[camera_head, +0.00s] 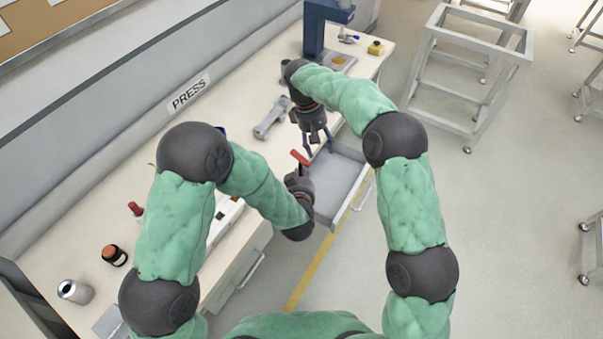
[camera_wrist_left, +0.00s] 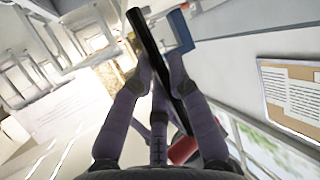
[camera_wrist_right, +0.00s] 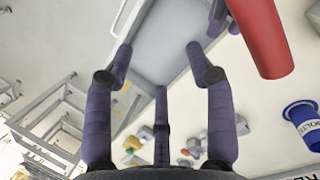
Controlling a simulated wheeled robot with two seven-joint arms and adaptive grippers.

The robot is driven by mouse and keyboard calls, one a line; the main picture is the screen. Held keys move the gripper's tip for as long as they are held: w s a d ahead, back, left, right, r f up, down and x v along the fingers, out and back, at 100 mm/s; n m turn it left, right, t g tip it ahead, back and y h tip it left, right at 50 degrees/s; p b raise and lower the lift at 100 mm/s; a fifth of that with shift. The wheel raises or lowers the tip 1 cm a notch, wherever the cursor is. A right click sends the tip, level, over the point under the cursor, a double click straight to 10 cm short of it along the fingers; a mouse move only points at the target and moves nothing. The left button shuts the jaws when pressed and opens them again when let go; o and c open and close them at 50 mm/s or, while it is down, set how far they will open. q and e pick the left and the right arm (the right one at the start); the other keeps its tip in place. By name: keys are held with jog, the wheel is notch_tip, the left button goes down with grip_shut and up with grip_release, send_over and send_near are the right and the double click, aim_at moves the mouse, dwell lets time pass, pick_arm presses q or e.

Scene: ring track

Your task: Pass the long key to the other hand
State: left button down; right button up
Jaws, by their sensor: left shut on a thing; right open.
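The long key has a dark straight shaft (camera_wrist_left: 148,40) and a red handle (camera_head: 301,158). My left gripper (camera_head: 299,172) is shut on it; in the left wrist view the fingers (camera_wrist_left: 160,72) close around the dark shaft, with the red part near the palm. My right gripper (camera_head: 319,150) is open and empty, pointing down just above and to the right of the red handle in the head view. In the right wrist view, the red handle shows at upper right, outside the open fingers (camera_wrist_right: 158,50) and apart from them. Part of the shaft is hidden by the left fingers.
An open grey drawer (camera_head: 338,176) juts from the bench (camera_head: 55,255) below both grippers. A blue press (camera_head: 314,28) stands at the far end.

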pick_arm(q)
jog(key=shift+a, duration=0.1)
pick_arm(e)
jog(key=s+d+f+m+y, duration=0.2)
jog(key=s+f, duration=0.4)
jog(key=f, duration=0.4)
jog(key=s+d+f+m+y, duration=0.25)
jog(key=s+f, duration=0.25)
jog(key=f, duration=0.5)
jog(key=s+a+f+m+t+y, duration=0.1)
jog(key=s+f, duration=0.3)
jog(key=s, duration=0.6)
jog(key=s+a+f+m+t+y, duration=0.1)
jog(key=s+f+m, duration=0.2)
jog(key=s, duration=0.7)
notch_tip(320, 180, down, 2)
jog(key=shift+s+a+f, duration=0.2)
jog(key=shift+s, duration=0.1)
jog(key=shift+m, duration=0.25)
